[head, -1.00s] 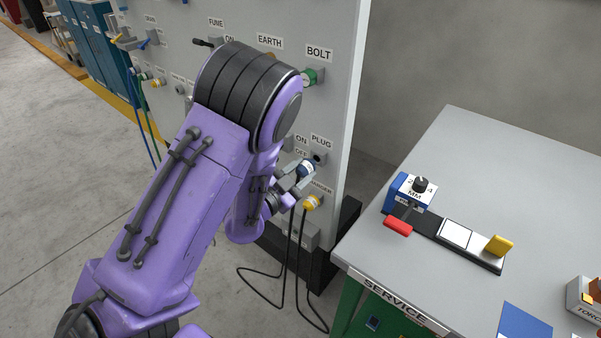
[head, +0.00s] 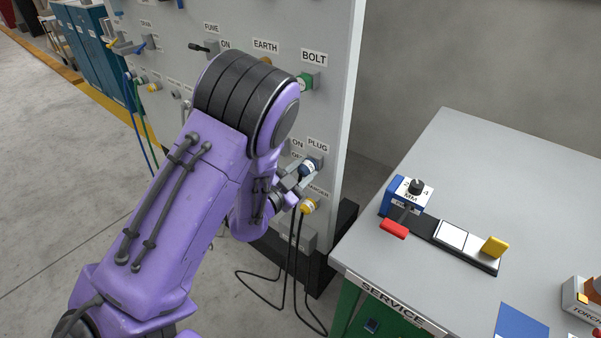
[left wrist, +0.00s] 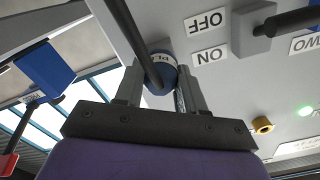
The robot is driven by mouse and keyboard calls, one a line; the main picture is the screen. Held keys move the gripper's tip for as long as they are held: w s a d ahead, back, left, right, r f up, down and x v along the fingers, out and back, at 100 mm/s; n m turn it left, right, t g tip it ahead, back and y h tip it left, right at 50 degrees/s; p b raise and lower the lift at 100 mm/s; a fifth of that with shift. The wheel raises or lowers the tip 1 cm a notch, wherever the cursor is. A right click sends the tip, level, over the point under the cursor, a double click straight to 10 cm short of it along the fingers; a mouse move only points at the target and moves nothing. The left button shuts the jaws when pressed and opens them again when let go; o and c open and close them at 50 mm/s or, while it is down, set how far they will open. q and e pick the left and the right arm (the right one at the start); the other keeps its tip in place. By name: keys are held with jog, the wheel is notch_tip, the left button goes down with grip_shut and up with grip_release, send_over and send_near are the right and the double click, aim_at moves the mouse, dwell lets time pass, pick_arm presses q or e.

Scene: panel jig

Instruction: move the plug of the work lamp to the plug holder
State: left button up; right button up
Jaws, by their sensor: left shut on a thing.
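My left gripper (head: 296,180) is shut on the blue plug (head: 307,169) in front of the grey panel. In the left wrist view the blue plug (left wrist: 162,72) sits between the two fingers (left wrist: 158,88), with its black cable running across it. The plug holder (head: 318,161) is a small grey block under the PLUG label. The plug overlaps its front in the head view and hides its opening. I cannot tell whether plug and holder touch or the plug is inside. My right gripper is not in view.
A yellow round fitting (head: 308,206) sits just below the plug by the HANGER label. Black cables (head: 286,260) hang to the floor. A green BOLT knob (head: 304,82) is above. The service bench (head: 400,262) with a blue-and-red device (head: 405,199) stands to the right.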

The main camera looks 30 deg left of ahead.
pick_arm(q)
jog(key=shift+w, duration=0.45)
jog(key=o, duration=1.3)
jog(key=shift+c, duration=0.2)
jog(key=shift+s, duration=0.15)
jog(key=s+p, duration=0.1)
jog(key=s, duration=0.9)
jog(key=shift+s+a, duration=0.15)
jog(key=shift+a, duration=0.2)
